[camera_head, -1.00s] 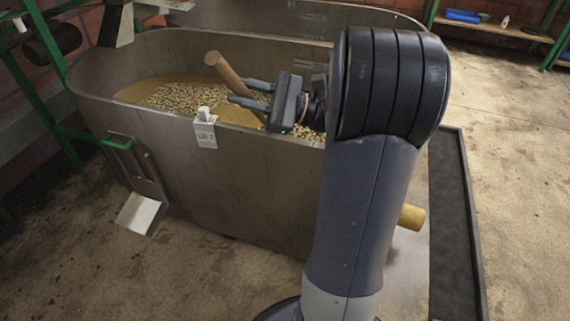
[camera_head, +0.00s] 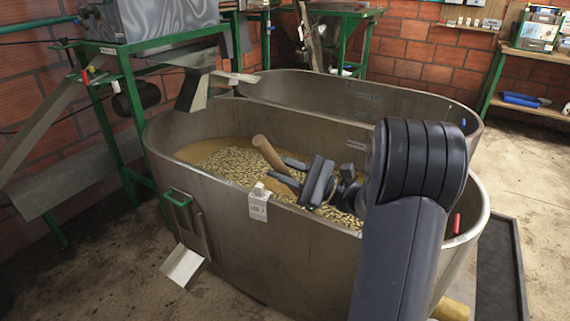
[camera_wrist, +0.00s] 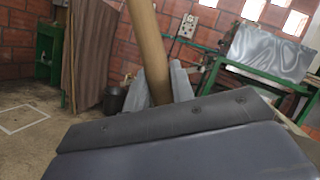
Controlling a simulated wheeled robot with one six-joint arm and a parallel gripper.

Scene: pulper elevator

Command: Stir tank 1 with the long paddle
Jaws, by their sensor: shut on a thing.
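The near metal tank (camera_head: 300,250) is long with rounded ends and holds pale beans in brownish liquid (camera_head: 225,160). A small white tag (camera_head: 258,203) hangs on its front rim; its writing is too small to read surely. The long paddle's wooden handle (camera_head: 268,152) stands tilted in this tank, its top leaning left. Its lower end is hidden by my gripper and the beans. My gripper (camera_head: 285,171) is shut on the handle, low above the beans inside the rim. The wrist view shows the handle (camera_wrist: 150,50) rising between the fingers (camera_wrist: 180,82).
A second metal tank (camera_head: 330,88) stands directly behind. A green-framed machine (camera_head: 165,25) with a chute (camera_head: 193,92) is at the back left. A green-handled gate (camera_head: 178,197) and spout (camera_head: 184,266) are on the near tank's front. A shelf (camera_head: 530,105) stands back right.

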